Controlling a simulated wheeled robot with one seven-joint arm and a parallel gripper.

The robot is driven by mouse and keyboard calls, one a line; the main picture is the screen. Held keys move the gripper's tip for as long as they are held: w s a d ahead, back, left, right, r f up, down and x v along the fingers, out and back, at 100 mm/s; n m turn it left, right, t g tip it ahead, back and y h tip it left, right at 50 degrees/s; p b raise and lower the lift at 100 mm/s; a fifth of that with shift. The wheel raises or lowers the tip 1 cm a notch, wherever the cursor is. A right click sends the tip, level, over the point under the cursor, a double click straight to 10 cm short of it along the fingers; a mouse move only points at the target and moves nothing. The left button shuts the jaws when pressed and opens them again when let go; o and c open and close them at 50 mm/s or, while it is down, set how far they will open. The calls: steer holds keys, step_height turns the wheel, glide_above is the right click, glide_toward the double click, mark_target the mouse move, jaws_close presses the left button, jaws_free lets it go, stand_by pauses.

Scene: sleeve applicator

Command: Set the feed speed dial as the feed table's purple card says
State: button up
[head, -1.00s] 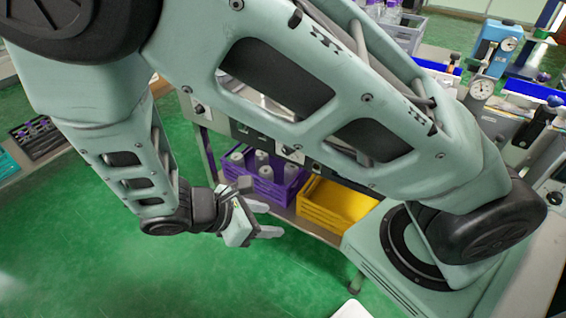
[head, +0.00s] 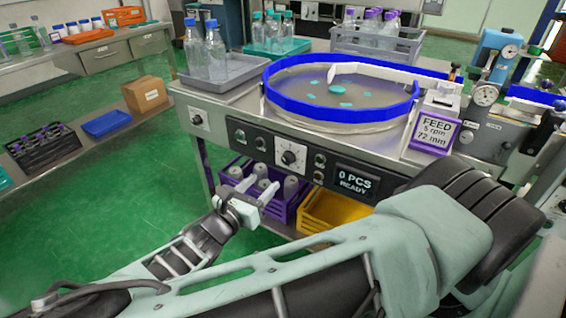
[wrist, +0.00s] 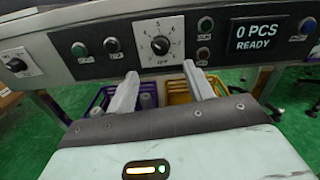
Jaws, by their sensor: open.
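The purple-edged card (head: 434,133) stands at the right of the feed table (head: 180,88) and reads FEED, 5 rpm, 72 mm. A round dial with a numbered white scale (head: 291,157) sits mid-panel on the table's front. In the wrist view this dial (wrist: 161,45) shows just above and between the fingertips, with OFF at the bottom of its scale; I cannot tell its setting for sure. My gripper (head: 259,187) is open and empty, in front of and below the panel. In the wrist view its two fingers (wrist: 160,74) point toward the panel, apart from the dial.
Push buttons (wrist: 95,47) flank the dial, and a display (head: 356,180) reads 0 PCS READY. Another knob (head: 196,119) is at the panel's left. Purple (head: 273,206) and yellow (head: 333,210) crates sit below.

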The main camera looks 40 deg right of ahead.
mark_target(286, 160)
steer(key=x, duration=1.1)
steer(key=shift+f, duration=0.1)
steer(key=shift+s, duration=0.1)
steer(key=c, duration=1)
